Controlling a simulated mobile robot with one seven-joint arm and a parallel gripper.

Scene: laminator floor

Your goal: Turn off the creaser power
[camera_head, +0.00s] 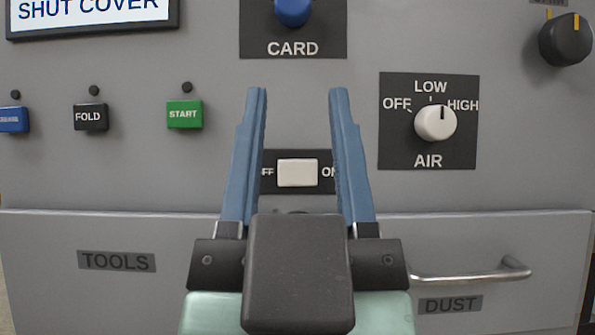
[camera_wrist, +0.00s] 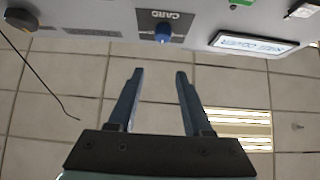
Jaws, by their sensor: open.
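A white slide or rocker switch (camera_head: 297,172) sits on a dark plate between the words OFF and ON, partly covered by my fingers. I cannot tell which way it is set, and no creaser label can be read on it. In the head view, my gripper (camera_head: 298,90) is open and empty, its two blue fingers pointing up on either side of the switch. In the wrist view, my gripper (camera_wrist: 160,72) is also open, with nothing between the fingers. The switch does not show in that view.
Above are a blue CARD knob (camera_head: 293,10) and a SHUT COVER sign (camera_head: 92,10). A white AIR knob (camera_head: 435,122) is at right, with a black knob (camera_head: 566,40) beyond. START (camera_head: 184,114) and FOLD (camera_head: 90,117) buttons are left. A DUST drawer handle (camera_head: 472,271) juts out below.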

